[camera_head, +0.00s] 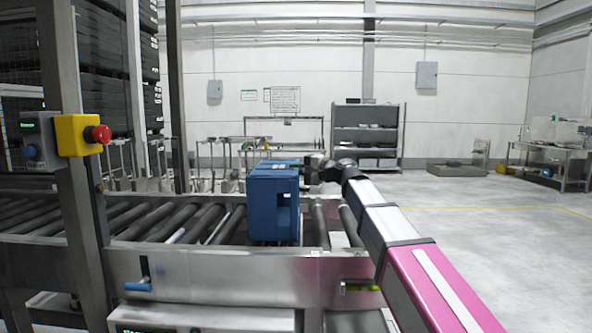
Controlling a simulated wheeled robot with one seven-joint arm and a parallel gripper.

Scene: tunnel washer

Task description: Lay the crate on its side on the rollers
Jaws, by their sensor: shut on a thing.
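The blue crate (270,205) is at the right part of the roller conveyor. It looks upright on one side or end, with an opening in its right-hand face. Its lower edge is at the rollers, but I cannot tell whether it rests fully on them. My gripper (308,172) is at the crate's upper right, shut on the crate; its fingertips are mostly hidden behind the crate and the wrist. The dark rollers (190,222) run left from the crate, and a few show to its right.
A metal side rail (210,275) with a blue handle (140,285) fronts the conveyor. A post at the left carries a yellow box with a red emergency button (98,134). Grey shelving (367,135) stands behind. The floor to the right is open.

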